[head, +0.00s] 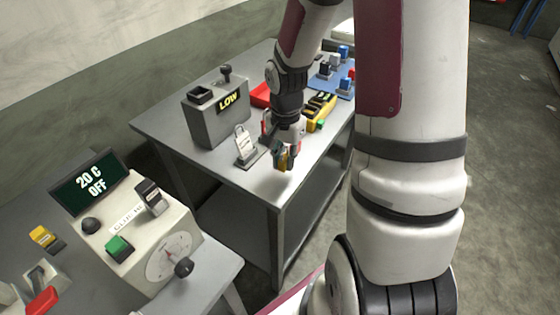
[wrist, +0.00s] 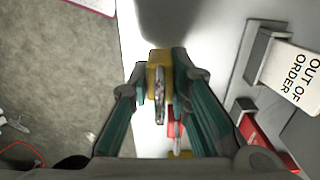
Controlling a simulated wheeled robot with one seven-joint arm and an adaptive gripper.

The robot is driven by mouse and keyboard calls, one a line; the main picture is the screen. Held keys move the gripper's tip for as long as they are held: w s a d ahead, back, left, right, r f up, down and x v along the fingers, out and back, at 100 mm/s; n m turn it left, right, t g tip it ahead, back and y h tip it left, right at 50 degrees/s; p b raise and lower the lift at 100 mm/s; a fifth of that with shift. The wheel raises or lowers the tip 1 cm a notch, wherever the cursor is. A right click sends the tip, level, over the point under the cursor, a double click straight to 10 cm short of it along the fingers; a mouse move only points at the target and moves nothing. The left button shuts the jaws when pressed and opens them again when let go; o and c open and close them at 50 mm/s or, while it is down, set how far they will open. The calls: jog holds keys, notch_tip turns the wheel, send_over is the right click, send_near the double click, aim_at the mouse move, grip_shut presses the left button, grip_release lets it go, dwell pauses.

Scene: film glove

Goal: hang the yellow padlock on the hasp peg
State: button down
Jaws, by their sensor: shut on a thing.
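My gripper (head: 284,157) is shut on the yellow padlock (wrist: 158,62), holding it above the front edge of the grey table (head: 205,160). In the wrist view the padlock body sits between the fingertips, with its metal shackle towards the camera. In the head view the fingers and arm hide much of it. A white tag (head: 244,141) reading OUT OF ORDER in the wrist view (wrist: 292,72) is on a small grey stand (head: 250,160) left of the gripper. I cannot clearly make out the hasp peg.
A grey box marked LOW (head: 215,118) stands behind the tag. A yellow case (head: 322,104), a red tray (head: 261,95) and a blue mat (head: 340,80) with small items lie farther back. A dial panel (head: 160,235) is at front left.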

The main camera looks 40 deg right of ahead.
aim_at(280, 163)
jog(key=shift+w, duration=0.6)
jog(key=shift+w+d+f, duration=0.15)
jog(key=shift+w, duration=0.55)
notch_tip(280, 163, down, 2)
jog(key=shift+s+f, duration=0.1)
jog(key=shift+f, duration=0.05)
jog(key=shift+f+p, duration=0.3)
jog(key=shift+f, duration=0.1)
jog(key=shift+f, duration=0.1)
jog(key=c, duration=1.5)
grip_release()
jog(key=shift+f, duration=0.1)
